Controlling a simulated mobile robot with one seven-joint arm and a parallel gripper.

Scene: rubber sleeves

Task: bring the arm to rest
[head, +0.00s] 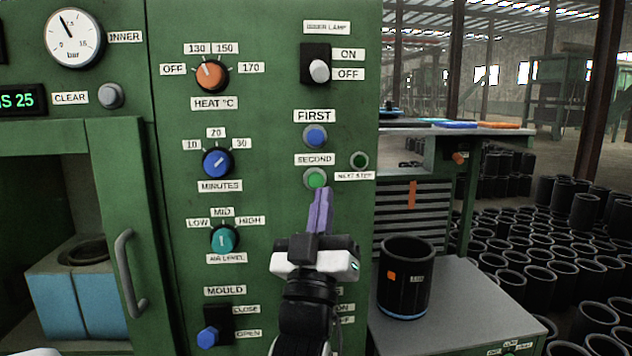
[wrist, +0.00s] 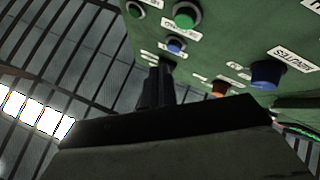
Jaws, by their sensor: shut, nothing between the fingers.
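My gripper (head: 321,212) is in front of the green control panel (head: 265,140), its purple fingers shut with nothing between them. The fingertips appear just below and right of the green SECOND button (head: 315,177) in the head view; whether they touch it cannot be told. The blue FIRST button (head: 316,137) is above that. In the wrist view the dark fingers (wrist: 156,85) point toward the panel, with the green button (wrist: 186,14) and a blue button (wrist: 175,45) beyond. My forearm and gripper hide part of the labels at the panel's lower right.
The panel holds an orange heat knob (head: 211,74), a blue minutes knob (head: 217,162), a teal air level knob (head: 224,238) and a blue mould switch (head: 208,337). A black sleeve (head: 405,285) stands on a grey table (head: 470,300) to the right. A door handle (head: 130,272) projects at left.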

